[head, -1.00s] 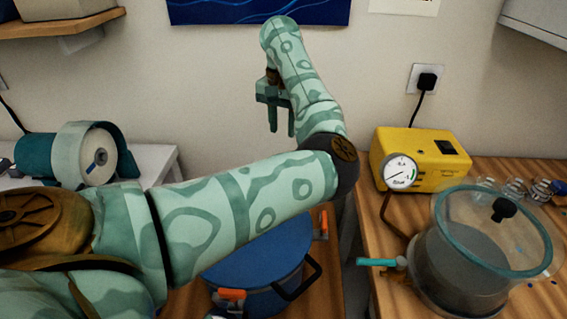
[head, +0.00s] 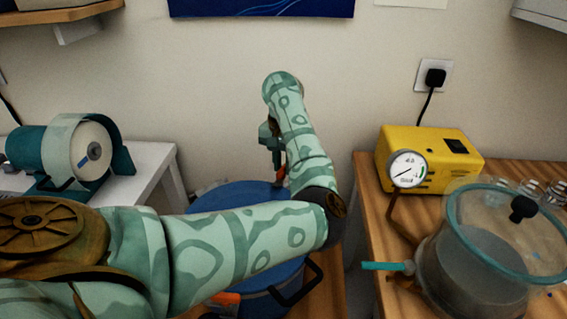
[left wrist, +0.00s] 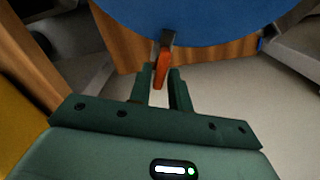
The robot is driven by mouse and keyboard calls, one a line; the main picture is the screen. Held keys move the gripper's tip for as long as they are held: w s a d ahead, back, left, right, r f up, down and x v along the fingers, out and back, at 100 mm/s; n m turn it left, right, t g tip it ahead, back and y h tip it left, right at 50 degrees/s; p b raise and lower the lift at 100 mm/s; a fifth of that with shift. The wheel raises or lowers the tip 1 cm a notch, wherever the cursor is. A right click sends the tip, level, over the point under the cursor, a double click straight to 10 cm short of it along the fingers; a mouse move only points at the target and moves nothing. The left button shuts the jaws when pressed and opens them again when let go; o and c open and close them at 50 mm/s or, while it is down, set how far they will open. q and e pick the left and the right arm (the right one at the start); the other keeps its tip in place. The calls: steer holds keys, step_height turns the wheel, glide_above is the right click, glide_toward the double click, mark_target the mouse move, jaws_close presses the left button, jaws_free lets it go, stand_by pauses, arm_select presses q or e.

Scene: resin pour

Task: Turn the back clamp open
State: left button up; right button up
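The blue-lidded pot (head: 235,196) stands on a wooden surface, partly hidden behind my left arm. The back clamp (head: 281,174) is an orange lever at the pot's far edge, and it also shows in the left wrist view (left wrist: 161,68) below a dark bracket on the blue lid's rim. My left gripper (head: 275,165) is at this clamp, pointing down. In the left wrist view its fingers (left wrist: 160,78) are apart, with the orange lever between their tips. I cannot tell whether they touch it. Another orange clamp (head: 226,298) is at the pot's front. My right gripper is out of view.
A yellow pump (head: 432,160) with a gauge and a clear-lidded chamber (head: 470,268) stand on the right wooden bench. A teal machine with a white roll (head: 90,152) sits on the left white table. The wall is close behind the gripper.

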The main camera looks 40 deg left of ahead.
arm_select(q)
jaws_close()
steer(key=shift+m, duration=0.3)
steer(key=m, duration=0.2)
steer(key=m+p, duration=0.1)
steer(key=m, duration=0.1)
steer(key=shift+d+r+m, duration=0.15)
steer(key=shift+m, duration=0.15)
steer(key=m+p, duration=0.1)
steer(key=m, duration=0.3)
steer(key=shift+d, duration=0.1)
steer(key=m+p, duration=0.2)
steer(key=m, duration=0.3)
steer(key=shift+r, duration=0.1)
steer(key=shift+s+d+m+p, duration=0.15)
steer(key=shift+m+p, duration=0.75)
steer(key=shift+m, duration=0.9)
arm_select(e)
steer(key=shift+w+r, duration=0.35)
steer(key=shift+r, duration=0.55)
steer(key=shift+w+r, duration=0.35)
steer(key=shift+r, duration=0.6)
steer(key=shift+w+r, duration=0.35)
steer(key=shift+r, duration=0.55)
